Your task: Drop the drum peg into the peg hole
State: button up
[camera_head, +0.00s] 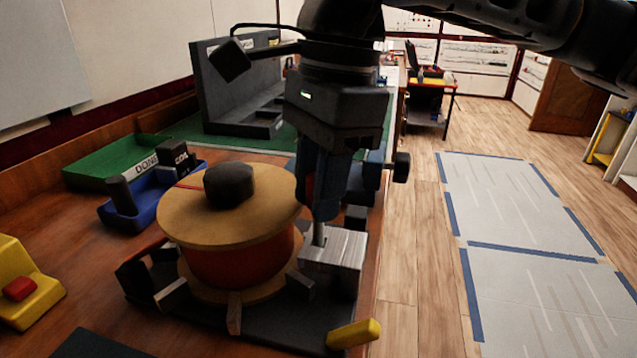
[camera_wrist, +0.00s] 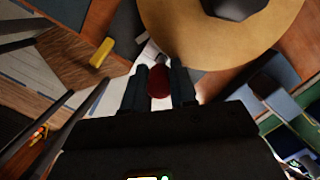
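The drum peg has a red head (camera_wrist: 158,82) and a grey metal shaft (camera_head: 318,234). My gripper (camera_head: 321,212) points down with its fingers on either side of the red head, which fills the gap between them in the wrist view (camera_wrist: 159,68). The shaft stands upright and its lower end meets the top of a metal block (camera_head: 342,250). The peg hole is hidden, and I cannot tell how deep the shaft sits in it. The drum (camera_head: 235,262), with a round wooden top (camera_head: 185,215) and a red body, stands left of the block.
The drum sits in a black cradle (camera_head: 275,325) with a yellow handle (camera_head: 353,334) in front. A blue tray (camera_head: 150,222) and a green tray (camera_head: 100,165) lie behind left. A yellow block with a red button (camera_head: 20,289) is at left. A grey upright stand (camera_head: 235,85) is behind.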

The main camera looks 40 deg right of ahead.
jog(key=o, duration=0.5)
jog(key=shift+r, duration=0.1)
jog(key=r, duration=0.2)
jog(key=d+r, duration=0.1)
jog(key=r, duration=0.4)
jog(key=shift+s+d+r+p, duration=0.15)
jog(key=shift+r+p, duration=0.15)
